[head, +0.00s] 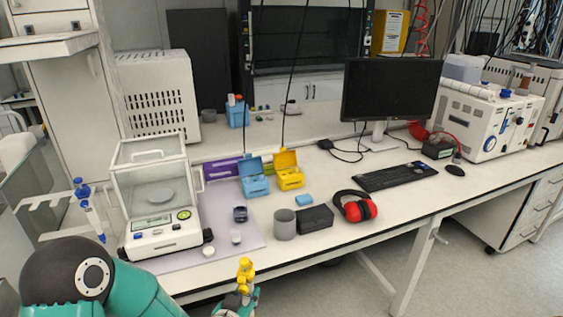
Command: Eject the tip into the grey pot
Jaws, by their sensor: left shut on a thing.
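The grey pot (285,225) stands upright on the bench near its front edge, left of a dark box. My left gripper (240,298) is at the bottom of the head view, in front of the bench edge and below and left of the pot. It is shut on a yellow object (246,271), which looks like a pipette; its upper part sticks up from the jaws. Its lower end and any tip on it are hidden. The held object is apart from the pot. My right gripper is not in view.
A glass-sided balance (160,235) stands on the left. Blue (254,184) and yellow (290,178) open boxes stand behind the pot. A black box (315,219) and red ear defenders (359,207) lie to its right. A small vial (236,237) stands left of it.

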